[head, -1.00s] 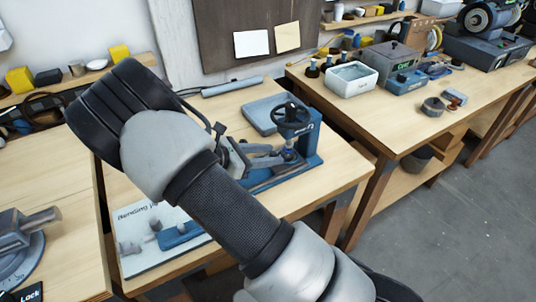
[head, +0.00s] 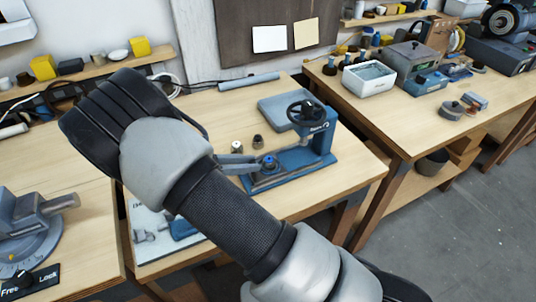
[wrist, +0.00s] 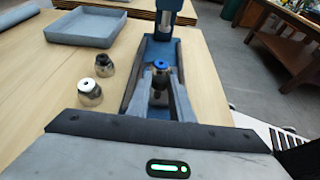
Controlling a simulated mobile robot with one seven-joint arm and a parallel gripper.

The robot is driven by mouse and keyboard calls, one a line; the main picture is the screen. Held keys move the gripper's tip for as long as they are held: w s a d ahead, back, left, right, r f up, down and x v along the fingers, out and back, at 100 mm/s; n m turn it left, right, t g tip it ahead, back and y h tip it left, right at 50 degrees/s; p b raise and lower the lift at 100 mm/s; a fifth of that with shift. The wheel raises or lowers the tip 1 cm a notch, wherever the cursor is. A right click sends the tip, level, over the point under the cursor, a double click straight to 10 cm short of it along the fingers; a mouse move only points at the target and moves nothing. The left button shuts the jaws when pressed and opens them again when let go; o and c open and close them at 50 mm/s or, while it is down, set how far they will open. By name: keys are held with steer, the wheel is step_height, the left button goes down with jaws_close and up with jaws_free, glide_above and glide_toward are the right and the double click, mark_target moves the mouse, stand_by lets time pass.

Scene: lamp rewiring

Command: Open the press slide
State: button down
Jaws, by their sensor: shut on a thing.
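The blue press (head: 321,150) stands on the wooden bench, with a dark handwheel (head: 305,112) on top. Its slide sits in the low blue base and carries a small blue-topped post (head: 268,162), out to the left of the upright frame. The post also shows in the wrist view (wrist: 160,66), upright between my fingers. My gripper (head: 258,165) reaches in from the left, its fingers low over the base and closed around the slide at the post. The exact contact is hard to see. In the wrist view the press column (wrist: 165,22) stands beyond the post.
Two small metal parts, one white-topped (head: 237,147) and one dark-topped (head: 257,141), stand close behind my fingers. A shallow grey-blue tray (wrist: 88,27) lies behind the press. A bending jig sheet (head: 150,250) lies at the front left.

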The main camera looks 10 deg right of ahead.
steer(key=shift+s+a, duration=0.25)
steer(key=shift+a, duration=0.55)
steer(key=c, duration=1.6)
jaws_free()
steer(key=shift+o, duration=0.2)
steer(key=v, duration=1.7)
steer(key=shift+r+b, duration=0.2)
steer(key=shift+b, duration=0.1)
